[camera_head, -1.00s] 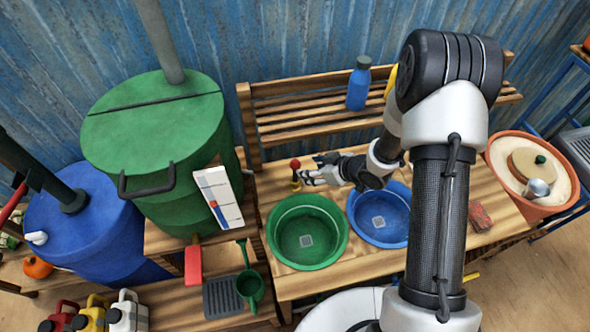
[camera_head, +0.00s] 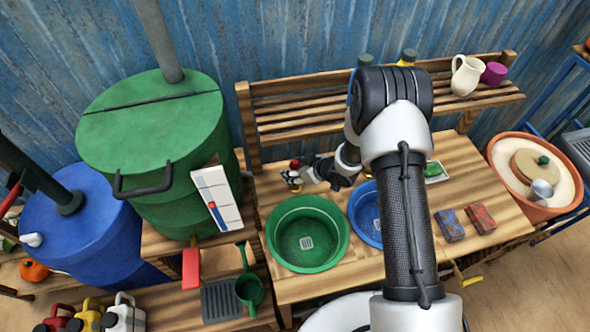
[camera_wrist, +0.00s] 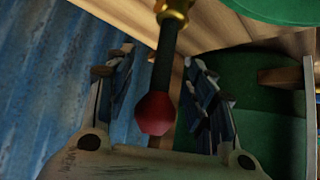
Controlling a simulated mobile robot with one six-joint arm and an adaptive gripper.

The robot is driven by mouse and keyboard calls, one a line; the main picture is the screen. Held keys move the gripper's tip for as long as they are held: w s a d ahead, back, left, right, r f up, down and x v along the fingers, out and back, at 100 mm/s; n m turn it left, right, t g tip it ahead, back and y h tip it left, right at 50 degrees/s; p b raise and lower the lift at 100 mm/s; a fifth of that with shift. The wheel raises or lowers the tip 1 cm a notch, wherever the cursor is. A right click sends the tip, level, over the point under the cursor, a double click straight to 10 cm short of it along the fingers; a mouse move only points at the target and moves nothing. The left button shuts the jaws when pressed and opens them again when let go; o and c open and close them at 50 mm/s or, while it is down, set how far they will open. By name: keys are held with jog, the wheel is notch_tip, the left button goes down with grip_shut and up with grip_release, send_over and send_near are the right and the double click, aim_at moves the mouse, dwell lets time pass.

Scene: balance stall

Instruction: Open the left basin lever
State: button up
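The left basin lever (camera_wrist: 154,112) has a red knob on a dark stem that rises from a brass base. In the head view its red knob (camera_head: 295,163) shows behind the green left basin (camera_head: 270,240). My gripper (camera_wrist: 158,62) is open, with one finger on each side of the lever and gaps visible between the fingers and the stem. In the head view my gripper (camera_head: 299,176) is at the lever and hides part of its stem and base. The blue right basin (camera_head: 361,228) is partly hidden by my arm.
A slatted shelf (camera_head: 290,128) runs behind the counter. A large green tank (camera_head: 150,130) and a blue tank (camera_head: 85,235) stand to the left. A cream pitcher (camera_head: 466,75) stands on the shelf. Blue and red blocks (camera_head: 450,224) lie on the counter's right side.

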grip_shut()
dwell(0.4)
dwell(0.4)
